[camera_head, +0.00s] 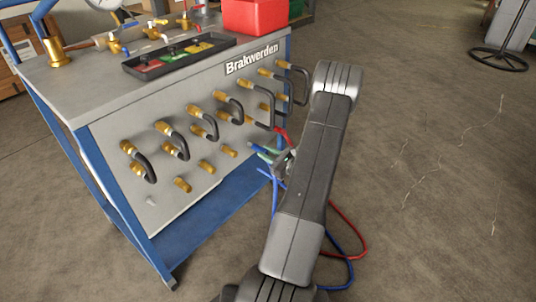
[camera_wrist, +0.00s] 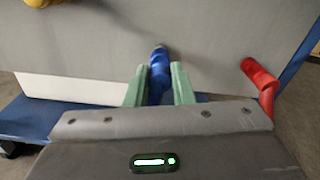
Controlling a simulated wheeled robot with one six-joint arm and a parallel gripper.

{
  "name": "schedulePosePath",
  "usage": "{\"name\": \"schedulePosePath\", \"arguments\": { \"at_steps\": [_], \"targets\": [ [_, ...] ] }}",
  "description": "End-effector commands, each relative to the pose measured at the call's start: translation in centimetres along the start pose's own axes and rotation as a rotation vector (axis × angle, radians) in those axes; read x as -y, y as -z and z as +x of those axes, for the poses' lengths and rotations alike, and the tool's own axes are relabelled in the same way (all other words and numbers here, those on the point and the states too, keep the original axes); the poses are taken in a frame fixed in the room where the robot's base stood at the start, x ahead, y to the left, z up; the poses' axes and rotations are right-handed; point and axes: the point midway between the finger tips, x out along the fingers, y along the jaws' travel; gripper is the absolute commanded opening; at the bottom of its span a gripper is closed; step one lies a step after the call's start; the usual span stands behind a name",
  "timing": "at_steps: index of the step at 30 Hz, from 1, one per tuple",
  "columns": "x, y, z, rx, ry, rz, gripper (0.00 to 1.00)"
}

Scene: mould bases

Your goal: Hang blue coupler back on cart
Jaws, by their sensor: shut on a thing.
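My gripper (camera_wrist: 159,88) has green fingers and is shut on the blue coupler (camera_wrist: 159,62) in the wrist view. The coupler's far end points at the grey side panel of the cart (camera_wrist: 100,50). I cannot tell whether it touches the panel, and no hook for it shows. In the head view my gripper (camera_head: 268,156) is beside the right end of the cart (camera_head: 120,175), mostly hidden behind my arm. A bit of the blue coupler (camera_head: 257,147) shows there. The blue hose (camera_head: 341,287) hangs down and loops near the floor.
A red coupler (camera_wrist: 260,76) hangs on the panel to the right of my gripper. Its red hose (camera_head: 352,226) loops down on the right. Several brass fittings (camera_head: 182,185) and black hoses stick out of the panel. A red bin (camera_head: 254,16) and black tray (camera_head: 180,55) are on top.

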Motion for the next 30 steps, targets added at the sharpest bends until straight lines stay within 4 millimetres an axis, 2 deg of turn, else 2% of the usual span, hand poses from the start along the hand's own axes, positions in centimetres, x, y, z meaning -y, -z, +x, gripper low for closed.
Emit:
{"name": "schedulePosePath", "arguments": {
  "at_steps": [30],
  "targets": [
    [0.0,0.0,1.3,-0.001,-0.001,-0.006,0.00]
  ]
}}
